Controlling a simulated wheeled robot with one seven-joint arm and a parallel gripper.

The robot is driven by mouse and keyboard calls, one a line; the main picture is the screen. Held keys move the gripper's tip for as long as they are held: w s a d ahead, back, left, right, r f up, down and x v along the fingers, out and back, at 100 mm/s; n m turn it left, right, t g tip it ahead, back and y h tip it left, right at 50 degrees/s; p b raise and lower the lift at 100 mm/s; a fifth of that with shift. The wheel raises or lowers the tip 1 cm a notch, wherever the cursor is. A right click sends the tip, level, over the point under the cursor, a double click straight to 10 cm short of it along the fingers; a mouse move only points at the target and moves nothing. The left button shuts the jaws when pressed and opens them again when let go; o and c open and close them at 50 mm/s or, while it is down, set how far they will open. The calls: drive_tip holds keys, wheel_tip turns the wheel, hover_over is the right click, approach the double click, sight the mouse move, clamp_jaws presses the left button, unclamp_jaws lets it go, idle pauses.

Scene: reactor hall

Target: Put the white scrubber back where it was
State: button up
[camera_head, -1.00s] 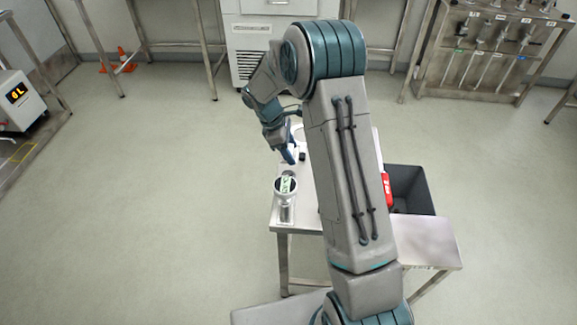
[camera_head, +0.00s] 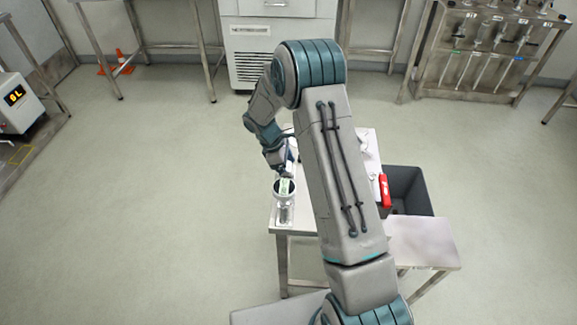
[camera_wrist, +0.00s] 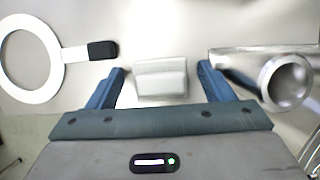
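A small white block (camera_wrist: 161,78), which looks like the white scrubber, lies between the two blue fingers of my gripper (camera_wrist: 161,82) in the wrist view. There are gaps between it and both fingers, so my gripper is open and not holding it. In the head view my gripper (camera_head: 283,168) points down over the left part of the metal table (camera_head: 297,222), just behind a round metal vessel (camera_head: 284,212) with a green-marked top. I cannot make out the block clearly in the head view.
In the wrist view a white ring with a black-ended handle (camera_wrist: 31,88) lies left, and a metal cylinder (camera_wrist: 289,98) lies close right of the fingers. A red object (camera_head: 385,191) is at the table's right, beside a dark bin (camera_head: 411,188). My arm hides the table's middle.

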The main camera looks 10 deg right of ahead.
drive_tip(key=v, duration=1.2)
drive_tip(key=s+d+r+m, duration=0.2)
drive_tip(key=s+r+m, duration=0.1)
drive_tip(key=s+r, duration=0.4)
drive_tip(key=s+r+m+t+y, duration=0.1)
drive_tip(key=s+r+m, duration=0.1)
drive_tip(key=s+m, duration=0.2)
drive_tip(key=s+d+r+m+t+y, duration=0.1)
drive_tip(key=s+r+m+t+y, duration=0.1)
drive_tip(key=s, duration=0.8)
drive_tip(key=s+d+r+m+t+y, duration=0.1)
drive_tip(key=s+r+m, duration=0.2)
drive_tip(key=s+m, duration=0.2)
drive_tip(key=shift+s+d+r+m, duration=0.2)
drive_tip(key=shift+s+m, duration=0.1)
drive_tip(key=shift+s, duration=1.3)
drive_tip(key=shift+b, duration=0.3)
